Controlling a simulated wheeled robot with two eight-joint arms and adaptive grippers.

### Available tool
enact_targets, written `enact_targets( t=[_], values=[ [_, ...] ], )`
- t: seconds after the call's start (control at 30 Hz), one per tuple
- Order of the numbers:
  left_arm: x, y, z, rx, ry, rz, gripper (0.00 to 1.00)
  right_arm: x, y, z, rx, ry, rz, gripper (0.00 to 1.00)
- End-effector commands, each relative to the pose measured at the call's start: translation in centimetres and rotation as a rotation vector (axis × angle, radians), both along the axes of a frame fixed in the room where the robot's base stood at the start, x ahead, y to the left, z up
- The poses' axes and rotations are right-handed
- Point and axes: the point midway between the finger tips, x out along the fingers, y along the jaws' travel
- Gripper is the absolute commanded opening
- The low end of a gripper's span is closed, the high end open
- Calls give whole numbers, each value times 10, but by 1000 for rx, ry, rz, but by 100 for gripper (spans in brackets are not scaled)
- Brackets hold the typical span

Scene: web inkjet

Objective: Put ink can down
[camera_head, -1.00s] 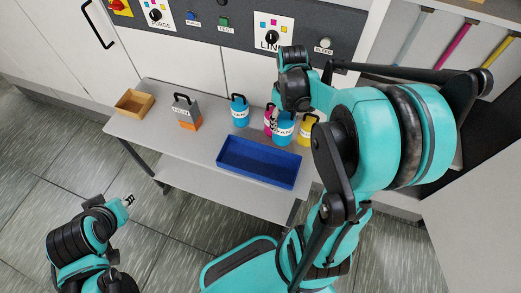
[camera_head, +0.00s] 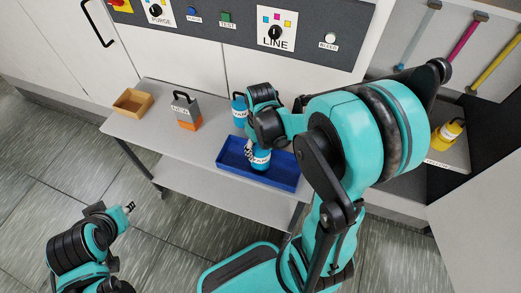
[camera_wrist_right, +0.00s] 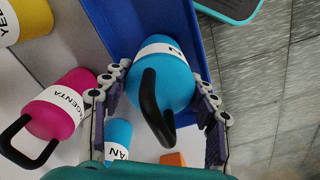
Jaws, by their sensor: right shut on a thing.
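A cyan ink can (camera_head: 260,159) with a white label is held by my right gripper (camera_head: 250,149) over the blue tray (camera_head: 283,186). In the right wrist view the can (camera_wrist_right: 168,78) sits between both fingers of the gripper (camera_wrist_right: 162,90), with its black handle toward the camera and blue tray walls (camera_wrist_right: 203,45) around it. I cannot tell whether its base touches the tray floor. Another cyan can (camera_head: 238,112) stands on the table behind; it shows partly in the wrist view (camera_wrist_right: 118,135). My left gripper (camera_head: 129,207) is away at lower left; its fingers are too small to judge.
The grey table (camera_head: 160,138) also holds a wooden box (camera_head: 132,102) and a grey-orange block with a handle (camera_head: 185,108). Magenta (camera_wrist_right: 68,95) and yellow (camera_wrist_right: 25,20) cans stand beside the tray. Another yellow can (camera_head: 446,134) is on the right shelf.

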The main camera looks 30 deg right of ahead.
Motion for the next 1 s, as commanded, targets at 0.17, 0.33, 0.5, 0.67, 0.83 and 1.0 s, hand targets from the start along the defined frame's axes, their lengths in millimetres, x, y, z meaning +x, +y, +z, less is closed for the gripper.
enact_targets(
  t=[0.17, 0.33, 0.5, 0.67, 0.83, 1.0],
  values=[
    [0, 0, 0, 0, 0, 0, 32, 0, 0, 0, 0, 0, 0, 11],
    [0, 0, -2, 0, 0, 0, 32, 0, 0, -2, 0, 0, 0, 79],
    [0, 0, -1, 0, 0, 0, 32, 0, 0, -2, 0, 0, 0, 79],
    [0, 0, 0, 0, 0, 0, 32, 0, 0, 0, 0, 0, 0, 79],
    [0, 0, 9, 0, 0, 0, 32, 0, 0, 18, 0, 0, 0, 79],
    [0, 0, 25, 0, 0, 0, 32, -1, 0, 57, 0, 0, 0, 79]
  ],
)
